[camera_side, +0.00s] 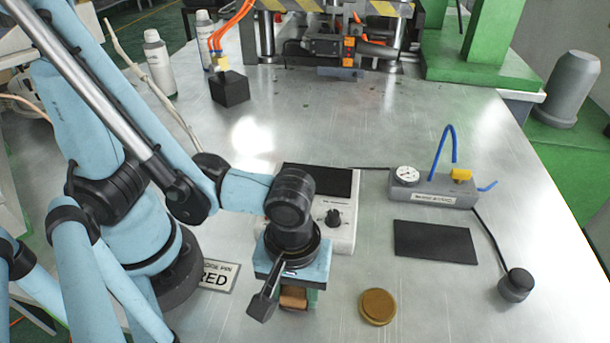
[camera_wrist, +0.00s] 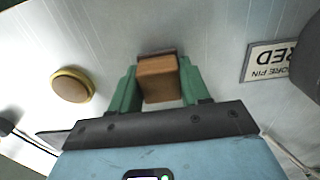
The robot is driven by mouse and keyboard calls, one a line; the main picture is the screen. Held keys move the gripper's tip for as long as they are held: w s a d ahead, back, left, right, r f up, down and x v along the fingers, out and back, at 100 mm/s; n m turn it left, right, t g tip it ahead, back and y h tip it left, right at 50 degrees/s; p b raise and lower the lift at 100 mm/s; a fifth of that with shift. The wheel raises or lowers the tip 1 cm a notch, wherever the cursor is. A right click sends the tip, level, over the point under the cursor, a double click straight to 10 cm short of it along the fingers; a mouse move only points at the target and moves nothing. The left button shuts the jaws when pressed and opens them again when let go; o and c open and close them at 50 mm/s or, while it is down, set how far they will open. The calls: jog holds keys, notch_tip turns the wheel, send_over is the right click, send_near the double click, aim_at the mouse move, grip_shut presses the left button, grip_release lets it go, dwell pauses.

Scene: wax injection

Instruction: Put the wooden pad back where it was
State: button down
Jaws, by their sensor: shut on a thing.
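My gripper (camera_wrist: 157,85) has green fingers shut on the wooden pad (camera_wrist: 158,80), a small brown block, in the wrist view. In the side view my gripper (camera_side: 297,298) points down at the front middle of the table, and the pad (camera_side: 293,299) shows partly between the fingers. The fingers and the wrist hide part of the pad there. I cannot tell whether the pad touches the table.
A round brass disc (camera_side: 377,306) lies right of my gripper. A white control box (camera_side: 343,222) stands behind it, and a "RED" label plate (camera_side: 217,276) lies left. A black mat (camera_side: 435,242) and a gauge block (camera_side: 432,190) are to the right.

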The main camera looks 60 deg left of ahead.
jog(key=shift+f, duration=0.3)
jog(key=shift+f, duration=0.1)
jog(key=c, duration=0.5)
grip_release()
jog(key=shift+r, duration=6)
jog(key=w+a+m+t, duration=0.2)
jog(key=w+a+m, duration=0.1)
jog(key=a, duration=0.3)
jog(key=w+a+r+m+t, duration=0.1)
jog(key=w+a+m+t, duration=0.1)
jog(key=w+a, duration=0.3)
jog(key=w+a+m+t, duration=0.3)
jog(key=w+a+m, duration=0.1)
jog(key=a, duration=0.2)
jog(key=shift+w+a+r, duration=0.15)
jog(key=shift+a+r, duration=0.15)
jog(key=shift+r, duration=0.1)
